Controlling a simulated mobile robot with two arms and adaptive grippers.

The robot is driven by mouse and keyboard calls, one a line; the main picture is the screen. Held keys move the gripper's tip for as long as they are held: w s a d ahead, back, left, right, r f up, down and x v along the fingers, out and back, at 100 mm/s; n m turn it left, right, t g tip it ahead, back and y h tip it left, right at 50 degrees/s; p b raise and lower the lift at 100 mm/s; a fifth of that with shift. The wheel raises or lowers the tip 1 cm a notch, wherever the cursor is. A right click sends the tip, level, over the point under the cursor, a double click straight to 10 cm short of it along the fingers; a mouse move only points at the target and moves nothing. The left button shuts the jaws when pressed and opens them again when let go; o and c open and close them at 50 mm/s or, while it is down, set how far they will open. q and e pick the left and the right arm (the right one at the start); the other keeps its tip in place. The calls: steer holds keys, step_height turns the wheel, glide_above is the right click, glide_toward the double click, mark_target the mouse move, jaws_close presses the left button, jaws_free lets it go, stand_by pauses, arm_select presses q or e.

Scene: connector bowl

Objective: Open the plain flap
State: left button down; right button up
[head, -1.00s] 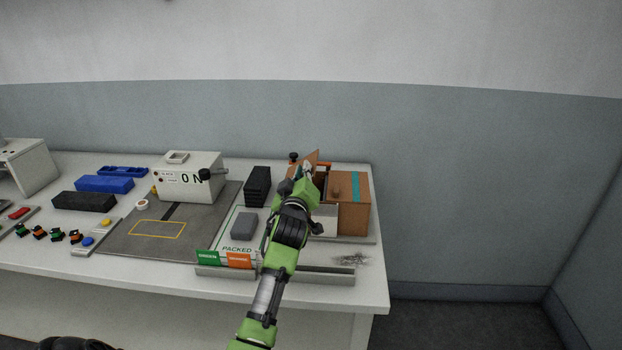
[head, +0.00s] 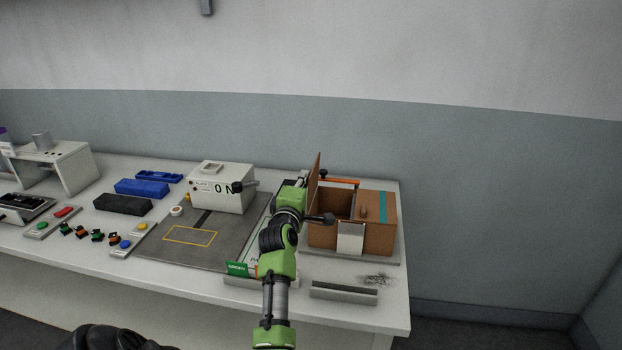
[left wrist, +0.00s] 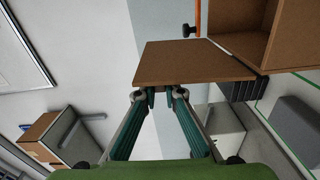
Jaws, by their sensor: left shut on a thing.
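The brown box (head: 378,240) stands at the right end of the bench. Its plain flap (head: 314,174) stands about upright at the box's left side, and the left compartment is open at the top. The flap also shows in the left wrist view (left wrist: 185,62), hinged along the box edge. My left gripper (left wrist: 160,94) is shut on the flap's free edge. In the head view my own arm and hand hide the fingertips. The other lid, with a teal stripe (head: 383,208) and a round knob (head: 363,211), lies closed. My right gripper is not in view.
An orange bar (head: 341,182) with a black knob is behind the open compartment. A pale plate (head: 351,238) is on the box front. A grey rail (head: 343,292) lies before the box. A white switch box (head: 222,190) stands to the left.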

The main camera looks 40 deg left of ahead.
arm_select(q)
steer(key=shift+s+a+f+n, duration=0.25)
steer(key=shift+a+n, duration=0.2)
steer(key=shift+n, duration=0.25)
steer(key=c, duration=2.1)
jaws_free()
steer(key=shift+c, duration=0.2)
steer(key=shift+r, duration=0.1)
steer(key=shift+s, duration=0.1)
steer(key=v, duration=0.7)
steer(key=shift+s, duration=0.2)
steer(key=shift+d, duration=0.2)
